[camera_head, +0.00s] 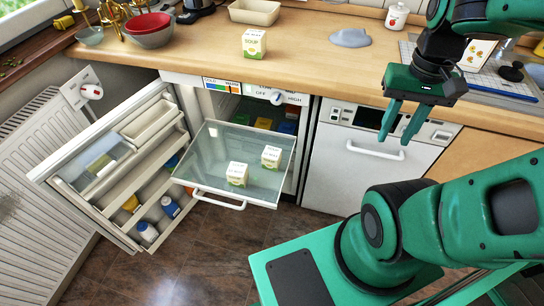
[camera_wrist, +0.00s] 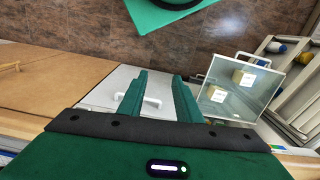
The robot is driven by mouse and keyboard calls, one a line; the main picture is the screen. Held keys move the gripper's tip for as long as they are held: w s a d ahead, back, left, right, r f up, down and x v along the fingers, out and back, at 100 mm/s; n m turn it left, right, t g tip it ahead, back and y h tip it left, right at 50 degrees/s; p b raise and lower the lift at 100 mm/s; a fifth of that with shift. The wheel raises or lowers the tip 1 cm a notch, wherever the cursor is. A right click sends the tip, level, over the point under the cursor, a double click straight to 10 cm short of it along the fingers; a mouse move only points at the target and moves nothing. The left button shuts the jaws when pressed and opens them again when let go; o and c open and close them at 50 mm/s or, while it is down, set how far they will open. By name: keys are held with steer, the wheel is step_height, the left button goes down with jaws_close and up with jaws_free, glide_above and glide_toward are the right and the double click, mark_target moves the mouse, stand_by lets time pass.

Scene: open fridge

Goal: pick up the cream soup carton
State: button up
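A white carton with a green band and the word SOUP (camera_head: 254,43) stands upright on the wooden counter. Two similar white-and-green cartons stand in the pulled-out clear fridge drawer: a front carton (camera_head: 237,174) and a back carton (camera_head: 271,156). Their small labels are hard to read, so I cannot tell which is the cream soup. In the wrist view the drawer's two cartons show at the right (camera_wrist: 217,93), (camera_wrist: 244,77). My gripper (camera_head: 394,138) is open and empty, in front of the counter, right of the drawer and above its level.
The clear drawer (camera_head: 212,150) juts from the open fridge. The fridge door (camera_head: 105,160) stands open at left, with bottles on its shelves. A white appliance (camera_head: 340,170) with a handle is right of the fridge.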

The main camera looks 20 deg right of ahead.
steer(key=o, duration=0.9)
steer(key=shift+s+r, duration=0.15)
steer(key=shift+s, duration=0.2)
steer(key=shift+c, duration=0.2)
steer(key=shift+o, duration=0.5)
steer(key=w+f+n, duration=0.4)
steer(key=w, duration=0.4)
steer(key=shift+w+n+t, duration=0.3)
steer(key=shift+w, duration=0.05)
steer(key=n+t+y, duration=0.2)
steer(key=n+y, duration=0.1)
steer(key=n, duration=0.9)
glide_toward(273, 152)
steer(key=f, duration=0.1)
steer(key=x, duration=0.4)
steer(key=shift+s+a+f, duration=0.15)
steer(key=shift+s+a, duration=0.05)
steer(key=shift+s, duration=0.1)
steer(key=shift+w+x, duration=0.2)
steer(key=shift+x, duration=1.3)
steer(key=shift+w+x, duration=0.2)
steer(key=shift+x, duration=1.3)
